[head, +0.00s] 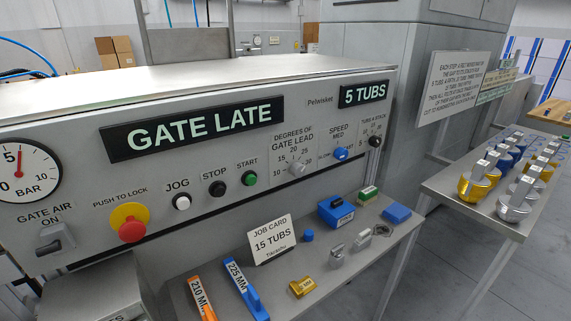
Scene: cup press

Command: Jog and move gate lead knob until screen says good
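The screen (199,129) on the grey machine panel reads "GATE LATE". The gate lead knob (297,168) is a small grey knob under the label "DEGREES OF GATE LEAD", with a scale marked from 10 to 30 around it. I cannot tell exactly where its pointer stands. The jog button (182,202) is white, at the panel's lower middle, left of the black stop button (218,188) and the green start button (249,179). Neither of my grippers is in view.
A red push-to-lock button (131,229) and gate air switch (55,239) sit left. A job card (272,239) reading "15 TUBS", blue and orange gauges and small parts lie on the shelf below. A side table (440,188) holds several gold, silver and blue pieces.

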